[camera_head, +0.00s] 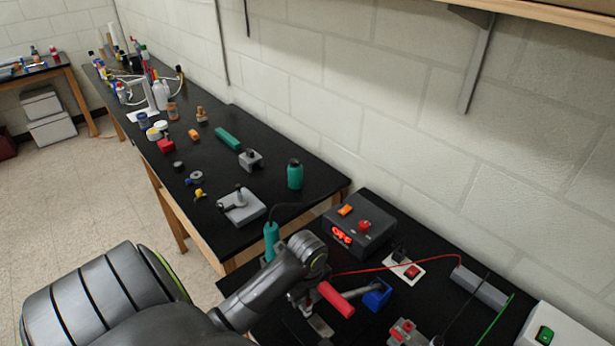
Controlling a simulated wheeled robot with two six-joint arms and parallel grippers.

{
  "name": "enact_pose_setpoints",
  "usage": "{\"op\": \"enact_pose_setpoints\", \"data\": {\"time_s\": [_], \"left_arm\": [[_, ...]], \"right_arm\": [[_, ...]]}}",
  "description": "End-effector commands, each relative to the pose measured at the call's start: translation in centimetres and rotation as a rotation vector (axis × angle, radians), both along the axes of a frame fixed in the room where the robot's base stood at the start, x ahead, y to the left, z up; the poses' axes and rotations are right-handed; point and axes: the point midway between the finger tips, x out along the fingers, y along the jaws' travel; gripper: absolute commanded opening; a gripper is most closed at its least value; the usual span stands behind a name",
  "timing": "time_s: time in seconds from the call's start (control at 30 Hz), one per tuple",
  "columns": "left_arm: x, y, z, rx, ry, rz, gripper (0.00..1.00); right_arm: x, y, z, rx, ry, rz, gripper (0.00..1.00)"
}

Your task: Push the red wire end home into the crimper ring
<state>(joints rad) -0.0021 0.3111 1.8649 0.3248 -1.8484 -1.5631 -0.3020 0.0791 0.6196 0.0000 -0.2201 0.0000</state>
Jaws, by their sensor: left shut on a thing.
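My left gripper (304,304) points down over the near bench, partly hidden by its own wrist. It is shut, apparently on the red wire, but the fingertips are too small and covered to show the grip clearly. The red wire (408,266) runs from a grey block on the right, over a small white plate, to behind my left wrist. Its end is hidden. A red cylindrical handle (336,299) lies just right of the gripper, close to a blue block (377,294). I cannot make out the crimper ring for certain. My right gripper is not in view.
A dark box with a red display (360,226) stands behind the wrist. A white plate with a red switch (405,270), a grey block (480,287) and a red-and-grey item (405,332) lie to the right. A teal-handled tool (271,239) stands close left of the wrist.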

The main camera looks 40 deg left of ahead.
Motion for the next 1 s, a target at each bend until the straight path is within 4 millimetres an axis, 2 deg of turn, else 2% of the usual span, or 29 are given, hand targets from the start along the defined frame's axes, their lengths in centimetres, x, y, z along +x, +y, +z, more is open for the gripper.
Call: {"op": "enact_pose_setpoints", "data": {"time_s": [0.3,1.0], "left_arm": [[0.0,0.0,-1.4,0.0,0.0,-0.001,0.0],[0.0,-0.1,-1.4,0.0,0.0,-0.001,0.0]], "right_arm": [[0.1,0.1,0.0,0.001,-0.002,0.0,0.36],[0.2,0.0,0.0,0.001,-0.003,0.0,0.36]]}}
